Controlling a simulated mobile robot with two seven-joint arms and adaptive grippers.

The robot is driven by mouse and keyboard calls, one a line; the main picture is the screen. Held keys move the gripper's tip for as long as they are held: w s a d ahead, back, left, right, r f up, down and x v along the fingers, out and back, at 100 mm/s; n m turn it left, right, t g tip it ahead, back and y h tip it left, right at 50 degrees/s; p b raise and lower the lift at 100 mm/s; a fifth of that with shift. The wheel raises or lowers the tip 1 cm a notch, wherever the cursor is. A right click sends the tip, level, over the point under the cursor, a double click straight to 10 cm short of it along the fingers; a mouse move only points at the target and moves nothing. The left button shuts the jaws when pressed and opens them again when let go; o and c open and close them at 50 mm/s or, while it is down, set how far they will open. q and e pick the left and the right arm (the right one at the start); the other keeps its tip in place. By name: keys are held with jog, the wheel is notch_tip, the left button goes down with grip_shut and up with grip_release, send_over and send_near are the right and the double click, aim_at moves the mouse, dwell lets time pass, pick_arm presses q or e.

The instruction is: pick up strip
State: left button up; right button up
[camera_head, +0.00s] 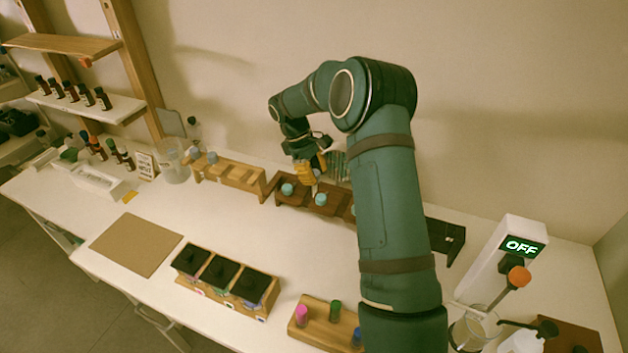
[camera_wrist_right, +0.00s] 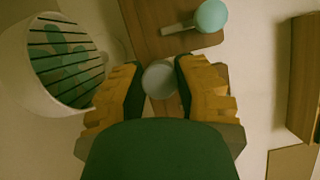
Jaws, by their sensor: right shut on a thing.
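My right gripper (camera_head: 309,173) is over the dark wooden rack (camera_head: 302,200) at the back of the table, its yellow fingers pointing down. In the wrist view, its fingers (camera_wrist_right: 159,82) are closed around a small pale grey round thing (camera_wrist_right: 160,79), seen end-on; I cannot tell whether it is a strip. A white cup with dark slats (camera_wrist_right: 66,66) and teal shapes inside is beside the fingers. It also shows partly behind the gripper in the head view (camera_head: 338,165). My left gripper is not in view.
Teal-topped pieces (camera_head: 321,199) stand in the dark rack. A light wooden rack (camera_head: 230,172) is to its left. A box with black-topped compartments (camera_head: 222,275), a brown mat (camera_head: 136,244) and a device reading OFF (camera_head: 522,247) are also on the table. The table's middle is clear.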

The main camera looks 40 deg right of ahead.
notch_tip(320, 180, up, 16)
jog(key=p, duration=0.1)
jog(key=shift+f, duration=0.25)
jog(key=shift+s+f, duration=0.1)
dwell(0.9)
